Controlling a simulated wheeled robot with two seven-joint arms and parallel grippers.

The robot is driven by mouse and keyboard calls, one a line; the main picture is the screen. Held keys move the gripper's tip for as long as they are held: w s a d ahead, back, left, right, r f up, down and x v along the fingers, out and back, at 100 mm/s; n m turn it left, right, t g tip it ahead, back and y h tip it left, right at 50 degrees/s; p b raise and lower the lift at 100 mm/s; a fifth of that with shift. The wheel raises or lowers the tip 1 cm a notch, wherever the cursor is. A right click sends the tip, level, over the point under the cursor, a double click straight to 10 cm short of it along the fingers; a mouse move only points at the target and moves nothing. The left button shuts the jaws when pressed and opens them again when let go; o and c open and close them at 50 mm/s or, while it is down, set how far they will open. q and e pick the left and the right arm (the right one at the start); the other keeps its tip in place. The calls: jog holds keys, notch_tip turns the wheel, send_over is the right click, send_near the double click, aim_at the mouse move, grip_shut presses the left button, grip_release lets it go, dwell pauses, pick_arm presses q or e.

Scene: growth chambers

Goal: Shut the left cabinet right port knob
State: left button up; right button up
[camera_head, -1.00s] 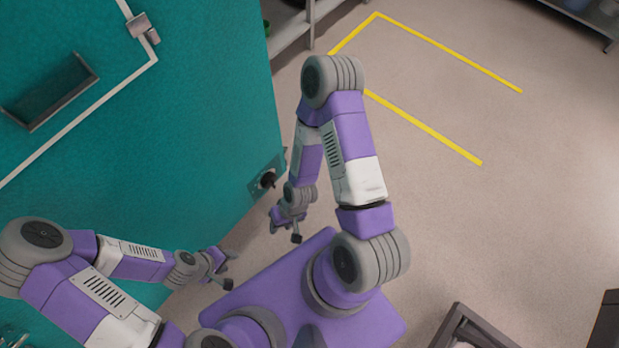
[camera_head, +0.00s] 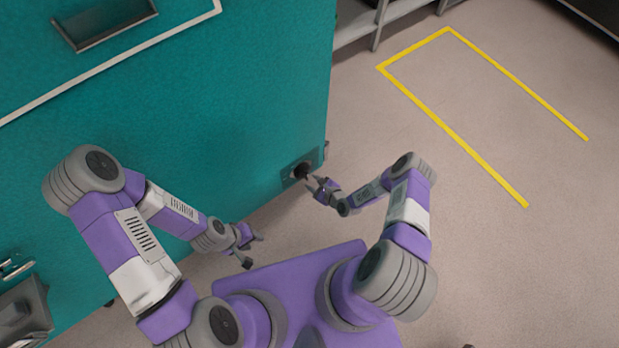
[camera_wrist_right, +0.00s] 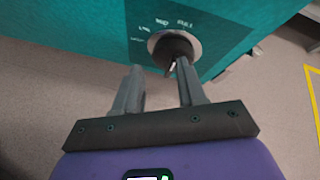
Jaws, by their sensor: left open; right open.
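The teal cabinet (camera_head: 220,110) fills the left of the head view. My left gripper (camera_head: 252,251) is open and empty, apart from the cabinet front.
Yellow floor tape (camera_head: 455,130) marks an area of bare floor at the right. Grey shelving (camera_head: 375,25) stands behind the cabinet's right edge. A recessed handle (camera_head: 105,22) is higher on the cabinet. A grey container (camera_head: 22,312) is at the lower left.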

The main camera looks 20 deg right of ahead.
aim_at(308, 174)
jog(key=w+f+m+t+b, duration=0.1)
jog(key=w+f+m, duration=0.1)
jog(key=w+f, duration=0.1)
jog(key=w+f+m+t+b, duration=0.1)
jog(key=w+f+m+b, duration=0.1)
jog(key=w+f+m, duration=0.1)
jog(key=shift+w+f+h, duration=0.3)
jog(key=shift+f, duration=0.1)
grip_shut()
